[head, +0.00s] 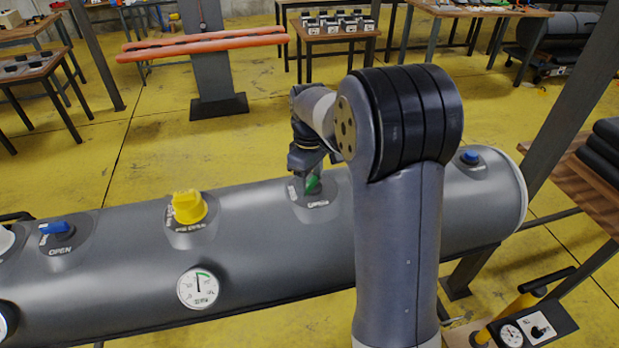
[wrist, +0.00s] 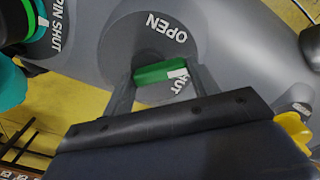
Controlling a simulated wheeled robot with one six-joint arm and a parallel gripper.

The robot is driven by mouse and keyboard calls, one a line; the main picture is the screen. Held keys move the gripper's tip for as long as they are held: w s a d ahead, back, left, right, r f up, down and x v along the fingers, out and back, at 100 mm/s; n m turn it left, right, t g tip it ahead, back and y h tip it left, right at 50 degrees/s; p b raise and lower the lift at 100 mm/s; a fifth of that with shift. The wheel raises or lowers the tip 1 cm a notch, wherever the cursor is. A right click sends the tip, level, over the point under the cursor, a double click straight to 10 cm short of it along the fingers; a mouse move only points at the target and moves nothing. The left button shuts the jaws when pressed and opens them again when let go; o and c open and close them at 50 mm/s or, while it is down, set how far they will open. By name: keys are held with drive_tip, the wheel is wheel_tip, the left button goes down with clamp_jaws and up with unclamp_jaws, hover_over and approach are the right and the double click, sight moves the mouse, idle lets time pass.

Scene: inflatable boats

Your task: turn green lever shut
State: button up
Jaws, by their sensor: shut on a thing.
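The green lever (head: 312,184) sits on a round plate on top of the grey tube, left of my arm in the head view. In the wrist view, the green lever (wrist: 152,73) lies across the plate, with a white mark at its right end. "OPEN" is printed above it, and "SHUT" is partly hidden beside the white mark. My gripper (head: 307,174) reaches down onto the lever. In the wrist view, the fingers of my gripper (wrist: 160,82) stand at both ends of the lever, shut on it. The lever's lower side is partly hidden by my gripper.
The grey tube (head: 270,255) also carries a yellow knob (head: 188,207), a blue lever (head: 56,228), a gauge (head: 198,288) and a blue cap (head: 470,157). A teal item (wrist: 10,85) is at the wrist view's left edge. Open yellow floor lies behind the tube.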

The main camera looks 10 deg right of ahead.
drive_tip(key=shift+m, duration=0.3)
drive_tip(key=m, duration=0.2)
drive_tip(key=m+p, duration=0.1)
drive_tip(key=shift+w+a+m, duration=0.15)
drive_tip(key=shift+w+m, duration=0.1)
drive_tip(key=shift+m, duration=0.05)
drive_tip(key=shift+w+m+p, duration=0.15)
drive_tip(key=shift+m+p, duration=0.05)
drive_tip(key=shift+m, duration=0.85)
drive_tip(key=shift+w+m+p, duration=0.1)
drive_tip(key=shift+m+p, duration=0.1)
drive_tip(key=shift+m, duration=0.85)
drive_tip(key=o, duration=1)
wheel_tip(320, 180, up, 11)
drive_tip(key=shift+f+b, duration=0.1)
drive_tip(key=shift+b, duration=0.25)
